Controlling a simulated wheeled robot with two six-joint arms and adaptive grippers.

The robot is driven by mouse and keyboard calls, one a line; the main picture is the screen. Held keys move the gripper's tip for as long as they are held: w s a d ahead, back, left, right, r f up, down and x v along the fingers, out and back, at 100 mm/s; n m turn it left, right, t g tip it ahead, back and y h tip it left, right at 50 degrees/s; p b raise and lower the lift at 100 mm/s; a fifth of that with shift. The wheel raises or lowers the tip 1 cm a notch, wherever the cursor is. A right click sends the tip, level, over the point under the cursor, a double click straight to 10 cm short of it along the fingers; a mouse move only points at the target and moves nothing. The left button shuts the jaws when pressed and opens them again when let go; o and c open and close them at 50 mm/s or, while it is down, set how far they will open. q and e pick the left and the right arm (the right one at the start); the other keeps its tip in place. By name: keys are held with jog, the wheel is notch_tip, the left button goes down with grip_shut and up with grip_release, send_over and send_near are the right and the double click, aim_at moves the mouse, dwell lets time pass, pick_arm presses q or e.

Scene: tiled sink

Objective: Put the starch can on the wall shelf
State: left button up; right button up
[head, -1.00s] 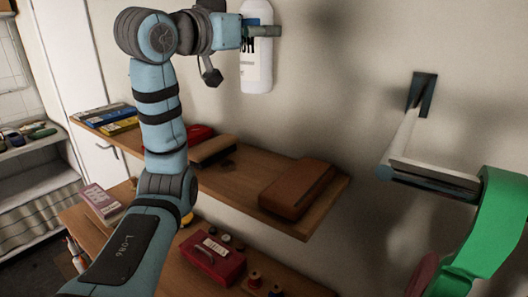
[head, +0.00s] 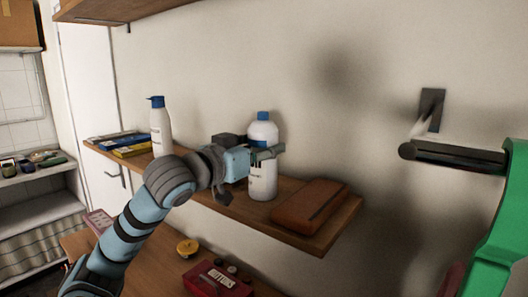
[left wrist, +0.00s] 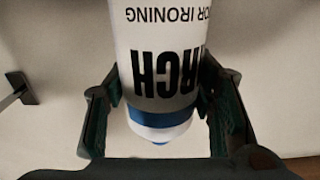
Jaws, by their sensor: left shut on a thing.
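The starch can (head: 262,180) is a white bottle with a blue cap, upright in the head view. My left gripper (head: 265,153) is shut on its upper body. The can's base appears at the level of the wall shelf (head: 240,207); I cannot tell whether it touches. In the left wrist view the can (left wrist: 165,50) shows inverted black lettering and a blue band between the fingers (left wrist: 165,88). My right gripper is not in view.
A brown case (head: 308,205) lies on the shelf right of the can. A white bottle with a blue pump (head: 160,128) and flat packs (head: 120,140) are at left. A red box (head: 215,280) is below.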

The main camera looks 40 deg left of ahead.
pick_arm(q)
jog(key=shift+s+a, duration=0.1)
jog(key=shift+s, duration=0.05)
jog(key=shift+a+f, duration=0.1)
jog(key=o, duration=1.4)
jog(key=shift+o, duration=0.7)
jog(key=shift+w, duration=0.35)
jog(key=shift+s, duration=0.1)
